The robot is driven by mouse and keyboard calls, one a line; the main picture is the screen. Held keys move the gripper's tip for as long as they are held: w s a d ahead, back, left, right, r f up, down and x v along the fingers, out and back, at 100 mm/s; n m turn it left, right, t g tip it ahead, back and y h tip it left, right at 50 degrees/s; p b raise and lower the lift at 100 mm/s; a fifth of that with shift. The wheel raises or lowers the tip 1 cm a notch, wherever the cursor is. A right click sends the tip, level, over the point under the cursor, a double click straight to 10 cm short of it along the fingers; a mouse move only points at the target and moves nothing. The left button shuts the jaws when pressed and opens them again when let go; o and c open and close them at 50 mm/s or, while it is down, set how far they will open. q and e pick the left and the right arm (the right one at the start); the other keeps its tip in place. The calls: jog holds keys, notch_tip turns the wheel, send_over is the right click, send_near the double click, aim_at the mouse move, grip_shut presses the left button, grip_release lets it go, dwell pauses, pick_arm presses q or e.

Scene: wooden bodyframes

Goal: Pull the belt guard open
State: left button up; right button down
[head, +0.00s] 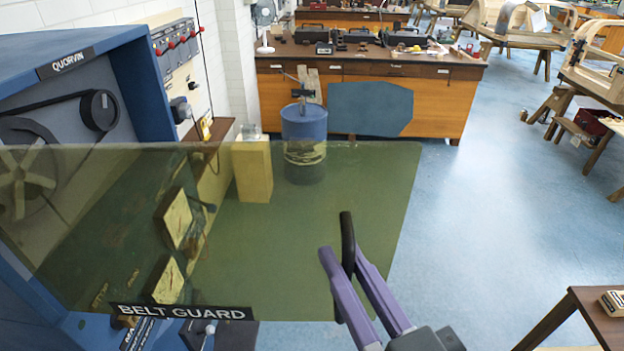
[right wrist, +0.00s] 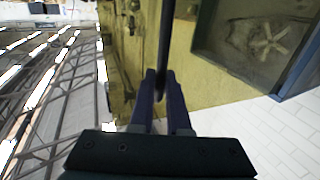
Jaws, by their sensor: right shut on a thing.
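The belt guard (head: 360,190) is a see-through, green-tinted panel in the head view. It reaches from the blue machine frame (head: 150,90) at the left out past the frame's right edge, over the floor. Its "BELT GUARD" label (head: 182,312) is at the lower left. A black bar handle (head: 347,225) stands near the panel's right part. My right gripper (head: 344,254) is shut on this handle, its purple fingers on either side. In the right wrist view the handle (right wrist: 166,40) runs up from between the fingers (right wrist: 162,82). My left gripper is not in view.
Through the guard show a blue drum (head: 304,135), a wooden block (head: 252,170) and wall-side parts. A wooden workbench (head: 435,95) stands behind. A small table (head: 585,315) is at the lower right. The blue floor between is clear.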

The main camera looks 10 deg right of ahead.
jog(key=c, duration=0.9)
grip_release()
jog(key=s+b, duration=0.1)
jog(key=s, duration=0.2)
jog(key=s+d+b, duration=0.1)
jog(key=s, duration=0.2)
jog(key=s+b, duration=0.1)
jog(key=s, duration=0.3)
jog(key=shift+d+b, duration=0.2)
jog(key=shift+b, duration=0.15)
jog(key=shift+w, duration=0.1)
